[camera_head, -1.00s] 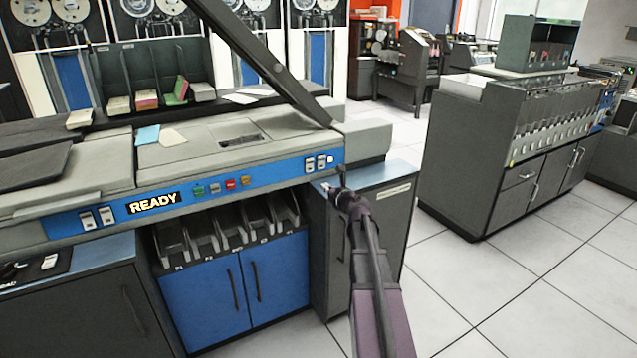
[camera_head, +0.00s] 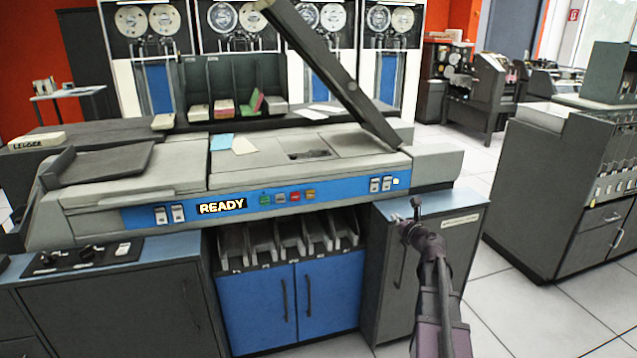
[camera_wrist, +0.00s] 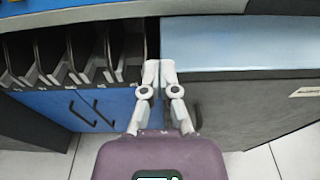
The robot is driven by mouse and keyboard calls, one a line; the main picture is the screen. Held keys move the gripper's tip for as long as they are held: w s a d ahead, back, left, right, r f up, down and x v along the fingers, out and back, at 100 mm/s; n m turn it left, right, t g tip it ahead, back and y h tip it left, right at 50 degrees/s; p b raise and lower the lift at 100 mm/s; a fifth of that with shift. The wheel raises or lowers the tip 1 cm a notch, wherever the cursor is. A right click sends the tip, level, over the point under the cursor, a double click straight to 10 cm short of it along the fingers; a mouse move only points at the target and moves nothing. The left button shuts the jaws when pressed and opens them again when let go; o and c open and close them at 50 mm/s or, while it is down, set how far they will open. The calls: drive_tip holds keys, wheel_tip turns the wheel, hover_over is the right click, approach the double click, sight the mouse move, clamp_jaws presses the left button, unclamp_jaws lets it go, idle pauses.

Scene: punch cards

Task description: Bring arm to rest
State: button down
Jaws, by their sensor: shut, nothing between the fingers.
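My gripper (camera_wrist: 159,72) is shut and empty in the wrist view, its two fingertips together. It points toward the gap between the card pockets (camera_wrist: 65,55) and the grey cabinet's light top (camera_wrist: 235,48). In the head view my gripper (camera_head: 398,217) is small, at the end of my purple arm. It appears in front of or above the left part of the grey cabinet (camera_head: 420,280). I cannot tell whether it touches anything.
The card machine with a lit READY sign (camera_head: 222,206) and raised lid (camera_head: 335,75) fills the middle. Blue cabinet doors (camera_head: 295,300) are below. A grey card unit (camera_head: 560,190) stands at right. Tiled floor (camera_head: 500,300) is clear between it and the grey cabinet.

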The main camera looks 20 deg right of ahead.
drive_tip(key=s+a+f+n+g+y, duration=0.3)
drive_tip(key=a+f+n+g, duration=0.15)
drive_tip(key=a+n, duration=0.65)
drive_tip(key=s+a+f+n+g+y, duration=0.2)
drive_tip(key=s+a+f+n+g, duration=0.3)
drive_tip(key=a+n, duration=0.6)
drive_tip(key=s+a+f+n+g+h, duration=0.3)
drive_tip(key=s+a+n, duration=0.2)
drive_tip(key=s+n, duration=0.2)
drive_tip(key=s+a+f+n+g+h, duration=0.25)
drive_tip(key=s+a+n+g, duration=0.2)
drive_tip(key=s+n, duration=0.25)
wheel_tip(320, 180, up, 28)
drive_tip(key=p, duration=2.8)
drive_tip(key=shift+a+f+t+p, duration=0.2)
drive_tip(key=shift+a+t+p, duration=0.1)
drive_tip(key=shift+a, duration=0.05)
